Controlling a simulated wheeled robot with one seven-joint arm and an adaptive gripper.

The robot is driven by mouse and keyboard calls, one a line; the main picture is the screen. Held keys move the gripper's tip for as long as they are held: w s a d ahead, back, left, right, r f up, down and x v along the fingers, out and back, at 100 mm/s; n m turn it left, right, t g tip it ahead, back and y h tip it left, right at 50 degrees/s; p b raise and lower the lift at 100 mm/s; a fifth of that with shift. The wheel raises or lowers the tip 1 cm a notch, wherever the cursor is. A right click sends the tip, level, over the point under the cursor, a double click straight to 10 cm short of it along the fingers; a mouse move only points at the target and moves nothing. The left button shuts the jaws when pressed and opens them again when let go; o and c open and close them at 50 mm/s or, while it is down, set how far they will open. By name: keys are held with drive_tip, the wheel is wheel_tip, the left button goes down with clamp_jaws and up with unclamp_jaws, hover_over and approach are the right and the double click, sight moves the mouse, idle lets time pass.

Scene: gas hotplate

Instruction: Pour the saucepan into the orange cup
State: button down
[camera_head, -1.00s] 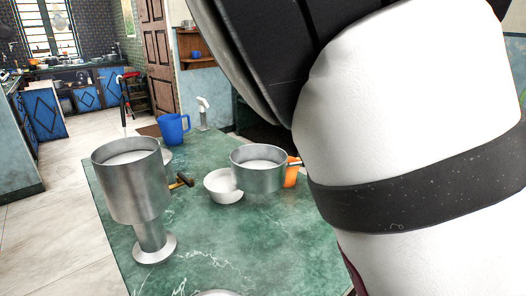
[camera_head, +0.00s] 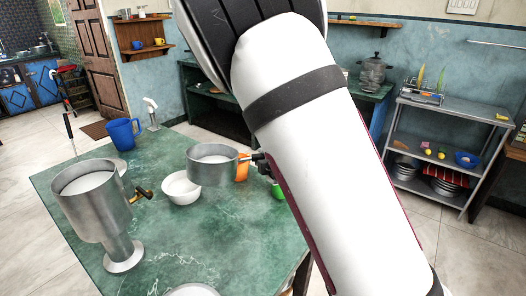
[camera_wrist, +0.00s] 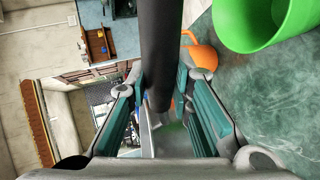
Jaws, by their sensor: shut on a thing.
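The metal saucepan (camera_head: 212,175) is level at the middle of the green table in the head view, with a pale content inside. My gripper (camera_head: 262,163) is at its right side, shut on its handle; a dark handle (camera_wrist: 157,50) runs between the fingers (camera_wrist: 165,110) in the wrist view. I cannot tell the gap between saucepan and cup.
A white bowl (camera_head: 181,190) is just left of the saucepan. A green cup (camera_head: 279,193) is right of it, partly hidden by my arm, and large in the wrist view (camera_wrist: 265,22). A metal urn with a tap (camera_head: 95,210) and a blue mug (camera_head: 122,135) stand further left.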

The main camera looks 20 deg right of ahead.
drive_tip(key=shift+w+d+r+p, duration=0.1)
drive_tip(key=shift+w+r+p, duration=0.25)
drive_tip(key=shift+p, duration=1.85)
drive_tip(key=p, duration=0.3)
drive_tip(key=shift+s+d+f+m+g+p, duration=0.1)
drive_tip(key=shift+s+d+m+g+p, duration=0.1)
drive_tip(key=shift+m+g+p, duration=0.15)
drive_tip(key=p, duration=0.3)
drive_tip(key=shift+w+f+g, duration=0.2)
drive_tip(key=shift+f+g, duration=0.05)
drive_tip(key=shift+f, duration=0.05)
